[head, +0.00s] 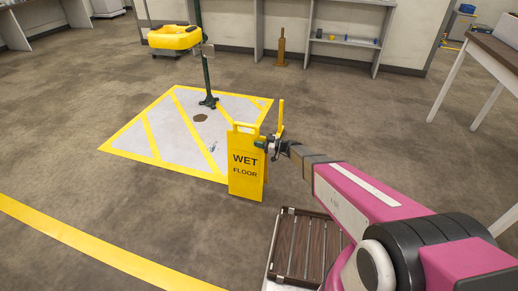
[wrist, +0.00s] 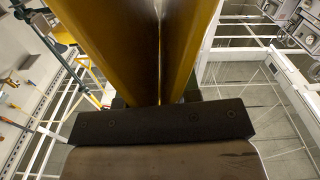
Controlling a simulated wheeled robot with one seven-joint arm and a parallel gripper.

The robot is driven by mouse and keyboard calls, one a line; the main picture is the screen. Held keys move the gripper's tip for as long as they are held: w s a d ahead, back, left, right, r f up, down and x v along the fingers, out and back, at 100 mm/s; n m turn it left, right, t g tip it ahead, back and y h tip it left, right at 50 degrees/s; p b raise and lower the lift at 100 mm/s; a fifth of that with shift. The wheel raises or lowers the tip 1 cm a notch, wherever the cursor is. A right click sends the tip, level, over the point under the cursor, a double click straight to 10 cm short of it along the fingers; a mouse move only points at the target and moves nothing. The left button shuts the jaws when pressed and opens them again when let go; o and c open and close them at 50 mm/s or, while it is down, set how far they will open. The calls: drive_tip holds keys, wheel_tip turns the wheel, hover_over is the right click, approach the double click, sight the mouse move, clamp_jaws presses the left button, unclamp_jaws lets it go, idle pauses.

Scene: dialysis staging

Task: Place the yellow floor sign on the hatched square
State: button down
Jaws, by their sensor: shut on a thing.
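The yellow floor sign (head: 245,181) reads WET FLOOR and stands upright in the head view. My gripper (head: 266,146) is shut on its right side, near the top. The hatched square (head: 180,128), pale grey with yellow border and stripes, lies on the floor behind and to the left of the sign. The sign covers the square's near right corner in the picture; I cannot tell whether its foot touches the floor. In the wrist view the sign's two yellow panels (wrist: 128,45) rise from between my jaws (wrist: 160,103), with the fingertips mostly hidden.
A green pole (head: 207,78) with a yellow basin (head: 175,37) stands at the square's far side. A thin yellow post (head: 281,117) is by its right edge. A table (head: 495,50) stands at right. Floor at left is clear.

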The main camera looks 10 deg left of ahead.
drive_tip(key=shift+a+f, duration=0.1)
drive_tip(key=shift+f, duration=1.9)
drive_tip(key=c, duration=0.8)
unclamp_jaws()
drive_tip(key=shift+f, duration=0.15)
